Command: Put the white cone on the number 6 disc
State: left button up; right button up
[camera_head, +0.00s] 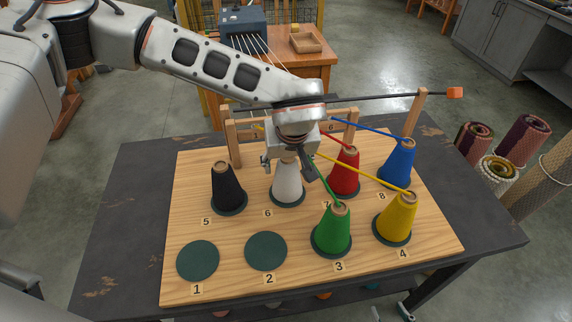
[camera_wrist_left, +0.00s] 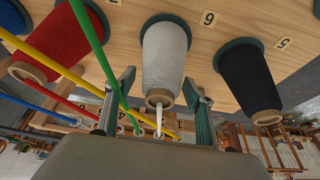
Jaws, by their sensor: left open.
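The white cone (camera_head: 287,188) stands upright on the dark green number 6 disc (camera_head: 289,205), in the back row between the black and red cones. In the left wrist view the white cone (camera_wrist_left: 165,55) has its base on the disc (camera_wrist_left: 184,20) near the 6 label, and a white thread leaves its tip. My left gripper (camera_head: 287,168) is over the top of the white cone. In the wrist view its open fingers (camera_wrist_left: 158,80) are on either side of the cone's tip end, with gaps visible. My right gripper is not in view.
The black cone (camera_head: 227,188) is on disc 5, and the red cone (camera_head: 344,174) is to the right. Blue (camera_head: 397,163), green (camera_head: 333,231) and yellow (camera_head: 397,220) cones have taut threads crossing beside the gripper. Disc 1 (camera_head: 197,260) and disc 2 (camera_head: 266,251) are bare.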

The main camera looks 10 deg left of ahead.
aim_at(290, 176)
pick_arm(q)
jog(key=v, duration=1)
jog(key=shift+s+r, duration=0.15)
